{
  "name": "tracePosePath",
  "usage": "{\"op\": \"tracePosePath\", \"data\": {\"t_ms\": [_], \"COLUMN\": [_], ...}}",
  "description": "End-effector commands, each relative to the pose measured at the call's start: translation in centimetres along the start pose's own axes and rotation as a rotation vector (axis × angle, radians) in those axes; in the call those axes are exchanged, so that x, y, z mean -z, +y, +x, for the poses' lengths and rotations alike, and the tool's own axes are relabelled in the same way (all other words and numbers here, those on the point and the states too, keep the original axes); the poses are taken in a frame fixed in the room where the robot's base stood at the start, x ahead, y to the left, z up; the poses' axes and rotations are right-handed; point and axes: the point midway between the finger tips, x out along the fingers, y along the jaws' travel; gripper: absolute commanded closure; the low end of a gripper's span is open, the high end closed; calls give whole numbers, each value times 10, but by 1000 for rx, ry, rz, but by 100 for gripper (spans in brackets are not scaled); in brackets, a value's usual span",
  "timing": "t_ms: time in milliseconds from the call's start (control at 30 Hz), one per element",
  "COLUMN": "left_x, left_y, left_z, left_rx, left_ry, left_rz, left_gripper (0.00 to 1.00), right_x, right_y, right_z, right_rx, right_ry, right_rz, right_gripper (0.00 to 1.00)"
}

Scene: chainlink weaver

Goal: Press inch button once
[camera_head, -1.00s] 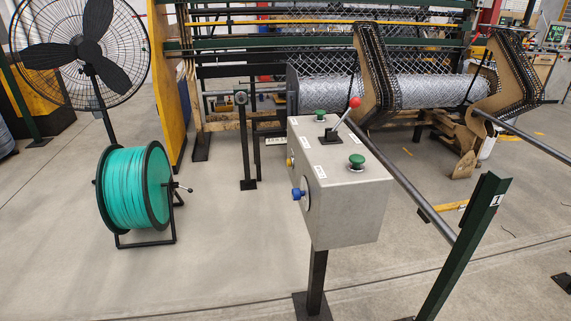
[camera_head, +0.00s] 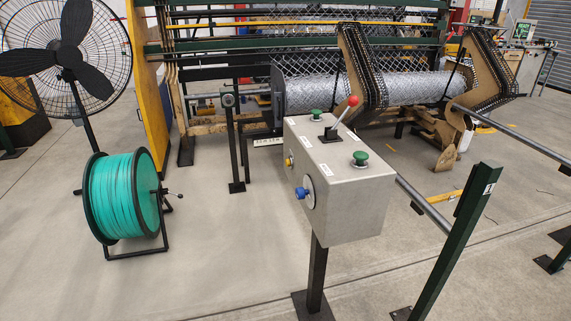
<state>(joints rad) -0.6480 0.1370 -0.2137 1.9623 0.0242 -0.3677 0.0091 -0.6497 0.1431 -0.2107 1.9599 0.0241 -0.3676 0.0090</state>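The grey control box (camera_head: 345,200) stands on a dark post in the middle of the head view. On its top are two green buttons, one near the front right (camera_head: 360,158) and one at the back (camera_head: 316,115). A lever with a red ball (camera_head: 352,101) stands between them. Its left side carries a blue knob (camera_head: 301,193) and a small yellow button (camera_head: 289,162). White labels sit beside the controls, but their text is too small to read, so I cannot tell which is the inch button. Neither of my grippers is in view.
A green spool (camera_head: 122,196) on a black stand and a large black fan (camera_head: 68,55) are at the left. The chainlink machine (camera_head: 320,90) fills the back. A dark green post (camera_head: 455,245) stands right of the box. Floor is clear between spool and box.

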Motion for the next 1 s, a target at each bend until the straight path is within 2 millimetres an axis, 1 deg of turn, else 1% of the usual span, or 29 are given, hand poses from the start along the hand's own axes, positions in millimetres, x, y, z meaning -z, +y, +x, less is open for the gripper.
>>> {"op": "tracePosePath", "data": {"t_ms": [33,67,100,133,1000], "left_x": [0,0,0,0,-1], "left_y": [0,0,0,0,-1], "left_z": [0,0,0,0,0], "left_rx": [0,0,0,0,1], "left_ry": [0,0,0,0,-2], "left_rz": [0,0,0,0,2], "left_gripper": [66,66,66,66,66], "right_x": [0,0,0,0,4], "right_y": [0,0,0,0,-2], "right_z": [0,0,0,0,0], "right_rx": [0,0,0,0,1], "right_ry": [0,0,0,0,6], "right_rz": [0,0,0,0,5], "right_gripper": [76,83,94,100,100]}}
